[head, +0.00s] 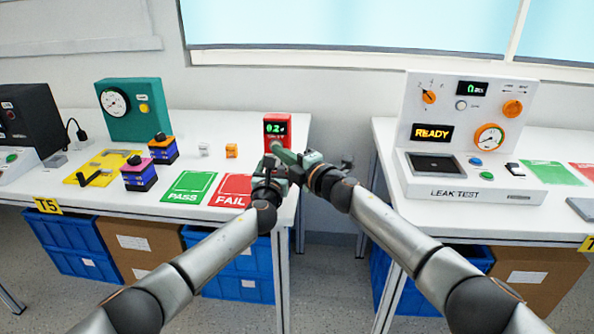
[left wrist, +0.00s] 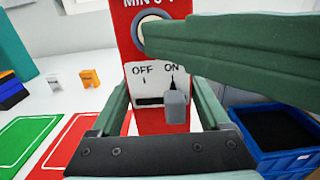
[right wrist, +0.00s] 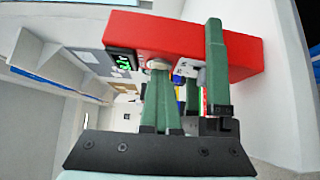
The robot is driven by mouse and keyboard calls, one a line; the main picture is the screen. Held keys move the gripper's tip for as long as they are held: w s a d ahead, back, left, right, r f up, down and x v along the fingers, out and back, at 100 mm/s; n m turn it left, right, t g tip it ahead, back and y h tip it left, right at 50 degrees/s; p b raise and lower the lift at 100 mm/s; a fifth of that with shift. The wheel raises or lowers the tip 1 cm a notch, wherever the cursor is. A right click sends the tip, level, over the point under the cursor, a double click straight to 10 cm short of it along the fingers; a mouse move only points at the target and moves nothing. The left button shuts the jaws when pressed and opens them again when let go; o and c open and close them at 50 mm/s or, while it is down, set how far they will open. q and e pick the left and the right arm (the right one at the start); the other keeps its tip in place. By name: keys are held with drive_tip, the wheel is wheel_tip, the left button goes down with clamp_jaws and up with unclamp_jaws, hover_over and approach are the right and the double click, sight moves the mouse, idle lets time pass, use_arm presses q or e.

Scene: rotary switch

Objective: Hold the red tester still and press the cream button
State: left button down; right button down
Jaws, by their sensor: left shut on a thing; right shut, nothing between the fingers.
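My left gripper (left wrist: 160,115) is shut on the tester's lower part, one finger on each side. The cream button (left wrist: 150,30) is partly covered by my right gripper's fingers in the left wrist view. My right gripper (right wrist: 160,72) is shut and empty, its tips at the cream button (right wrist: 158,63); whether the button is pushed in I cannot tell. Below the button, a grey switch knob (left wrist: 177,105) sits at the ON side of a white OFF/ON plate.
The green PASS mat (head: 188,187) and red FAIL mat (head: 231,190) lie left of the tester. Small white and orange blocks (head: 231,151) stand behind them. A gap separates this table from the one with the leak test unit (head: 470,193).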

use_arm(q)
drive_tip(key=shift+f, duration=0.1)
drive_tip(key=shift+a+f, duration=0.15)
drive_tip(key=shift+a, duration=0.05)
use_arm(e)
drive_tip(key=s+a+v, duration=0.2)
drive_tip(key=v, duration=1)
drive_tip(key=shift+s+d, duration=0.2)
drive_tip(key=shift+r, duration=0.1)
use_arm(q)
drive_tip(key=shift+c, duration=0.9)
unclamp_jaws()
drive_tip(key=shift+o, duration=0.8)
drive_tip(key=shift+d, duration=0.1)
